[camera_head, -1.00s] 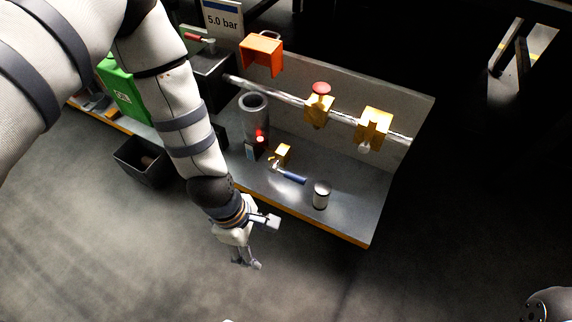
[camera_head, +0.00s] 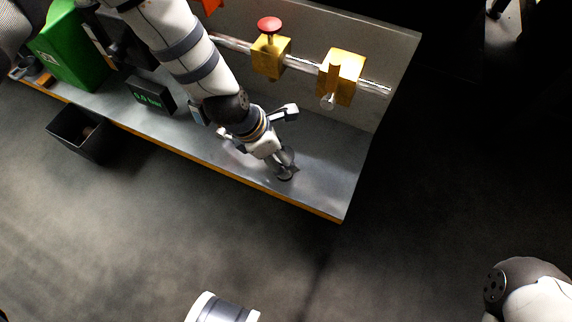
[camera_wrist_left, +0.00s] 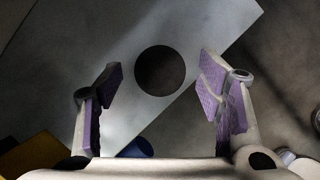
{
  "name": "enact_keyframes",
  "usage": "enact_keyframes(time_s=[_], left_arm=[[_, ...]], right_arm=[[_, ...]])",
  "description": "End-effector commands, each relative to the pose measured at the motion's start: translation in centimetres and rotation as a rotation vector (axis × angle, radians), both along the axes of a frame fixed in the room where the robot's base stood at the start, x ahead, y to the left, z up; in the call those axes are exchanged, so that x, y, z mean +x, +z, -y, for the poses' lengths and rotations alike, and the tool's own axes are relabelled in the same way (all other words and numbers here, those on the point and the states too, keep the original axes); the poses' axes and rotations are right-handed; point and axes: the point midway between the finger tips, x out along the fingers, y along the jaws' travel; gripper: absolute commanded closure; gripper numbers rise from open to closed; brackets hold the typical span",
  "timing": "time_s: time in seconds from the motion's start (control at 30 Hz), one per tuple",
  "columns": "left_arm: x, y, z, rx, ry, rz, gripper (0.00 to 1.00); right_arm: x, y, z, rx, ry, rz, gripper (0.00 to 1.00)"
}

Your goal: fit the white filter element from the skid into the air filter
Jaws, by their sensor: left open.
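The filter element shows in the left wrist view as a round dark end (camera_wrist_left: 160,70) on the grey skid, between my finger pads and a little ahead of them. In the head view it is largely hidden by my left gripper (camera_head: 288,142). That gripper hangs over the skid's right part with its fingers spread. In the left wrist view the gripper (camera_wrist_left: 161,92) is open, its purple pads apart with nothing clamped. The air filter housing is hidden behind my left arm in the head view. My right gripper is out of view.
The skid (camera_head: 325,190) has a back wall and a pipe with a red-knobbed valve (camera_head: 270,42) and a brass valve (camera_head: 340,75). A display box (camera_head: 150,95), a green case (camera_head: 72,50) and a black bin (camera_head: 80,132) are at left. The skid's right end looks clear.

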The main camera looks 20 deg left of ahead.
Motion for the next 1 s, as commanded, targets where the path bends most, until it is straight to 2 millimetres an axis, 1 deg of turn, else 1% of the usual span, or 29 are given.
enact_keyframes(time_s=[0.03, 0.27, 0.3, 0.47, 0.5, 0.53, 0.77, 0.83, 0.93, 1.0], left_arm=[[0.1, -0.6, 0.1, 0.000, 0.000, -0.001, 0.39], [0.2, -0.4, 0.2, 0.000, -0.001, 0.002, 0.39], [0.2, -0.4, 0.2, 0.000, -0.001, 0.002, 0.48], [0.2, -0.4, 0.2, -0.001, 0.000, 0.001, 0.84], [0.2, -0.4, 0.2, -0.001, 0.000, 0.001, 0.93], [0.2, -0.4, 0.2, 0.000, -0.001, 0.001, 0.95], [0.2, -0.4, 0.2, 0.000, -0.001, 0.002, 0.95], [0.2, -0.1, 0.2, 0.000, 0.000, 0.001, 0.95], [0.2, 1.3, 0.2, 0.000, 0.001, 0.004, 0.95], [0.3, 2.9, 0.2, 0.000, 0.001, 0.006, 0.95]], right_arm=[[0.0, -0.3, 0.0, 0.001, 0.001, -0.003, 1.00], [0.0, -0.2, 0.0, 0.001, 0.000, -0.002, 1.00], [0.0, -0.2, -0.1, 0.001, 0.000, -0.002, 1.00], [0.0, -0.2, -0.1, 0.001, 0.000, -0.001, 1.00], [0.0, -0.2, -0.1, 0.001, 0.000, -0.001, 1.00], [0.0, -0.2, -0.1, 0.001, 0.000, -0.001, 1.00], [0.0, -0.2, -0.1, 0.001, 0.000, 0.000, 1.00], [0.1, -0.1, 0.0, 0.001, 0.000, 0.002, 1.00], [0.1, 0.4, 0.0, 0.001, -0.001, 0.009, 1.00], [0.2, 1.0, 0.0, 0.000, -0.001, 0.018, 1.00]])
